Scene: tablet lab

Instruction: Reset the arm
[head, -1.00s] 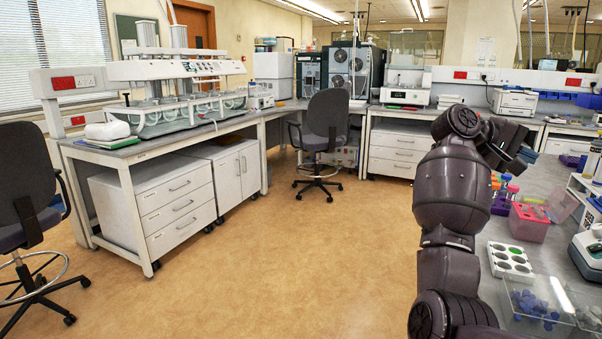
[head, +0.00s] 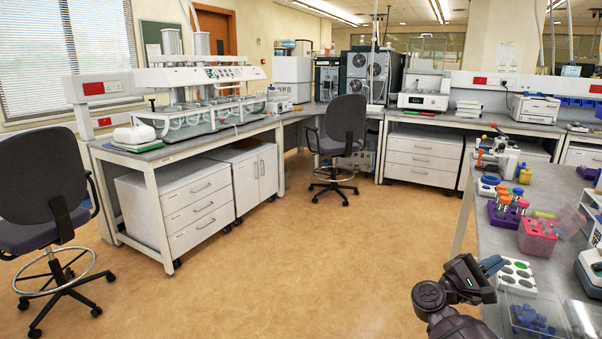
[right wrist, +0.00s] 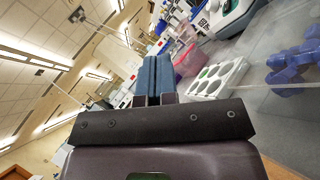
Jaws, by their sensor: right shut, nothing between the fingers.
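My right gripper (head: 493,265) is low at the left edge of the right-hand bench (head: 545,190), beside a white rack with round wells (head: 515,277). Its blue fingers also show in the right wrist view (right wrist: 153,78), pressed together with nothing between them. In that view the white rack (right wrist: 218,80) lies to the right of the fingers, apart from them. My right arm is folded low at the bottom of the head view. My left gripper does not show in either view.
A clear box with blue caps (head: 530,318), a pink box (head: 536,238) and a purple tube rack (head: 506,214) stand on the right bench. An office chair (head: 344,135) stands mid-room, another chair (head: 45,185) at left. The floor (head: 300,260) between is open.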

